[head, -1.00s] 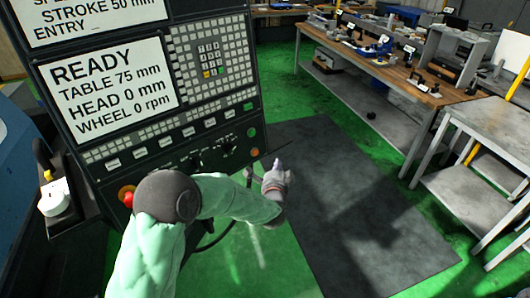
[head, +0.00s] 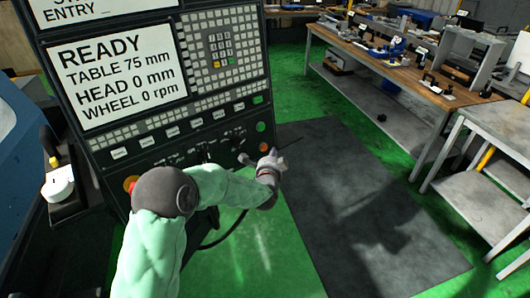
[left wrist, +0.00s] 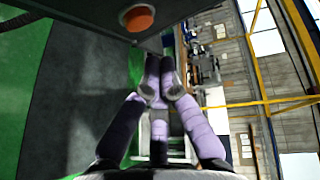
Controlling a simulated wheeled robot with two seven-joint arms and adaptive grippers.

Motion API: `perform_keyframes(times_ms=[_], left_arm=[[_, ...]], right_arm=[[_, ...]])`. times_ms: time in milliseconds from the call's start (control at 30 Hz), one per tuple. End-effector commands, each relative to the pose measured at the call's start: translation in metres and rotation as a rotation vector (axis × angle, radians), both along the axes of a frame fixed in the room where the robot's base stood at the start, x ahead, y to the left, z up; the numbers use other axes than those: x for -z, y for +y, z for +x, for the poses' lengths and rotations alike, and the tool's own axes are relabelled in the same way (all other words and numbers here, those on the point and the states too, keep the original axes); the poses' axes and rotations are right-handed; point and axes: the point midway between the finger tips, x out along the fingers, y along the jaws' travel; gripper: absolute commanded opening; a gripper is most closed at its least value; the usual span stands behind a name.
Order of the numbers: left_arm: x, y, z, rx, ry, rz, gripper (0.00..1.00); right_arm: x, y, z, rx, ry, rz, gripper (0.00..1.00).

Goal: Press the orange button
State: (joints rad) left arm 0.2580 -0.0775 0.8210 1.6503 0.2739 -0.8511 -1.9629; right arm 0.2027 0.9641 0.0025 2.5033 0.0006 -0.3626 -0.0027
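The orange button (head: 264,147) is a small round button at the lower right corner of the dark control panel, below a green button. In the left wrist view the orange button (left wrist: 138,17) shows large near the top edge. My left gripper (head: 271,157) is just below and slightly right of the button in the head view. In the left wrist view its purple-grey fingers (left wrist: 160,72) come together at the tips, with nothing between them. The tips appear below the button with a visible gap. My right gripper is in neither view.
The control panel's screen (head: 118,70) reads READY. A green button (head: 261,127) sits just above the orange one. A larger orange-red knob (head: 131,183) is at the panel's lower left. A wooden workbench (head: 400,75) and grey tables stand right. Open floor with a dark mat (head: 360,190) lies between.

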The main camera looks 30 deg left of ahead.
Motion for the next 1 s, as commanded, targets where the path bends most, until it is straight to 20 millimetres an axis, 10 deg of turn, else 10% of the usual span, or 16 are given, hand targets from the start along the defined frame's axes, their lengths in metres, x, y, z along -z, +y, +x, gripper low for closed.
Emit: perform_keyframes(times_ms=[1000], left_arm=[[0.003, 0.017, 0.005, 0.000, 0.000, 0.000, 0.00]], right_arm=[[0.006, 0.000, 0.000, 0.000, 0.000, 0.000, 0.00]])
